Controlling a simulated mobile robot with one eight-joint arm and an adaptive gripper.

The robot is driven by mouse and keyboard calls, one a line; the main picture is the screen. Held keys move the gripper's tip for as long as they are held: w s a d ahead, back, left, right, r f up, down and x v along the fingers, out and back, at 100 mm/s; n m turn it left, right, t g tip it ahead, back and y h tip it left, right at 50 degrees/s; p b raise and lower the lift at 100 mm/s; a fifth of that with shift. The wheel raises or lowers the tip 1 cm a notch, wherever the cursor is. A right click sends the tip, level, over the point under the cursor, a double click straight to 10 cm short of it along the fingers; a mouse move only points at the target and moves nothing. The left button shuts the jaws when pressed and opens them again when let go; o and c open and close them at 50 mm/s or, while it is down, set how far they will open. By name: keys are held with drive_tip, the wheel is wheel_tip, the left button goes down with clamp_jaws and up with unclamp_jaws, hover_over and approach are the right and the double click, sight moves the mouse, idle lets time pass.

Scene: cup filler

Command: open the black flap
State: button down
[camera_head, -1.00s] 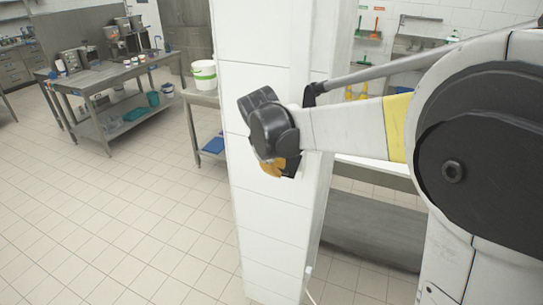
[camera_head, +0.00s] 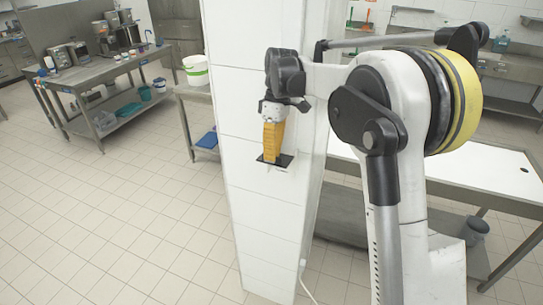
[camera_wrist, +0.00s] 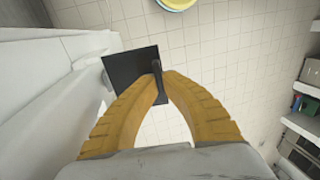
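The black flap (camera_wrist: 125,68) is a dark square plate beside a white wall in the wrist view. It also shows in the head view as a thin, roughly level plate (camera_head: 285,159) at the white tiled pillar. A thin dark upright piece (camera_wrist: 158,82) stands at its right edge. My gripper (camera_wrist: 159,75) has orange fingers that bow inward, with their tips closed on this thin piece. In the head view my gripper (camera_head: 272,155) points down onto the plate, and its fingers hide part of it.
The white pillar (camera_head: 240,120) stands close to my gripper. A white-topped table (camera_head: 480,172) stands to the right behind my arm. A metal workbench (camera_head: 85,80) with kitchen machines is at the far left. Tiled floor (camera_head: 120,220) is clear at the left.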

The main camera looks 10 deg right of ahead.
drive_tip(key=shift+d, duration=0.1)
idle(0.3)
drive_tip(key=c, duration=1.5)
unclamp_jaws()
drive_tip(key=shift+c, duration=0.2)
drive_tip(key=shift+r, duration=0.15)
drive_tip(key=s+a+v, duration=0.1)
drive_tip(key=v, duration=0.8)
drive_tip(key=shift+s+r, duration=0.3)
drive_tip(key=shift+r, duration=0.25)
drive_tip(key=shift+a, duration=0.1)
drive_tip(key=s+d+f+m+t+h+b, duration=0.1)
drive_tip(key=s+f+m+t+b, duration=0.8)
drive_tip(key=s+f+b, duration=1)
drive_tip(key=s+d+f+m, duration=0.1)
drive_tip(key=s+f, duration=0.6)
drive_tip(key=f, duration=0.2)
drive_tip(key=shift+s+m+h, duration=0.25)
drive_tip(key=shift+m+h, duration=0.05)
drive_tip(key=shift+m, duration=0.1)
